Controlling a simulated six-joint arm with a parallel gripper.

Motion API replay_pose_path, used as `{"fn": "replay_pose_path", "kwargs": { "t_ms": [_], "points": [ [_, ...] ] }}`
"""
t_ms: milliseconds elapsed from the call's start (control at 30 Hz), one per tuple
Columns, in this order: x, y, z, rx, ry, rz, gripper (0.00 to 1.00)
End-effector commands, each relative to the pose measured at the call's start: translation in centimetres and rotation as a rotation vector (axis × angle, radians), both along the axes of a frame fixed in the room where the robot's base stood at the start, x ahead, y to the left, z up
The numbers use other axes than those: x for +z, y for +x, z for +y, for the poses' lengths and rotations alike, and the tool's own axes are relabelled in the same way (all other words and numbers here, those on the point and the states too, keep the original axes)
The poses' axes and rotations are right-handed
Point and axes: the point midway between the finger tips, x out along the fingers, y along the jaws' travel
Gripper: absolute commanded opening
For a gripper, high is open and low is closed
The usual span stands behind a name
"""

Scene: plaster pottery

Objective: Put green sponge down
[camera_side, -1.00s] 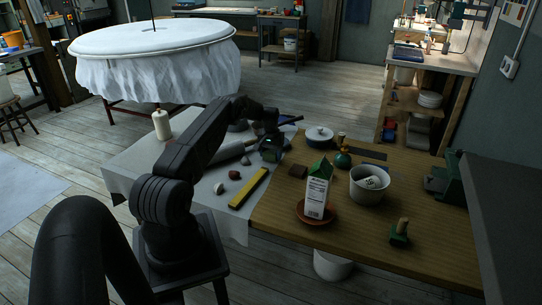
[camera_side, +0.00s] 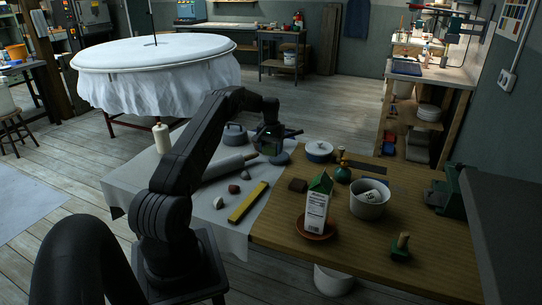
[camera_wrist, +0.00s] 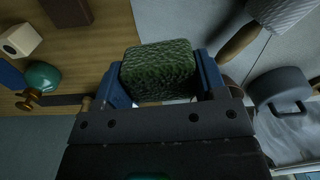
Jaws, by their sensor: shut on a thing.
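The green sponge (camera_wrist: 158,66) is a rough, dark green block in the wrist view. My gripper (camera_wrist: 160,80) is shut on it, with one blue finger on each side. In the side view my gripper (camera_side: 270,143) is above the far part of the worktable, near the seam between the grey cloth (camera_side: 215,221) and the wooden top (camera_side: 300,250). The sponge is small and dark there and hard to make out. How high it is above the table I cannot tell exactly.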

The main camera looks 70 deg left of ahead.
Motion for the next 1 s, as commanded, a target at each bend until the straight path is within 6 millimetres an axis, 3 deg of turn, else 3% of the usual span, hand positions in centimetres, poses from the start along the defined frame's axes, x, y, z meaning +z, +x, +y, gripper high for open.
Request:
{"fn": "replay_pose_path", "kwargs": {
  "t_ms": [233,467,767,1000],
  "points": [
    [0.2,-1.1,-0.4,-0.003,-0.001,0.001,0.43],
    [0.6,-5.0,-2.6,-0.017,-0.002,0.001,0.43],
    [1.0,-11.2,-7.7,-0.038,0.002,-0.001,0.43],
    [1.3,-16.3,-13.3,-0.056,0.002,-0.001,0.43]
  ]
}}
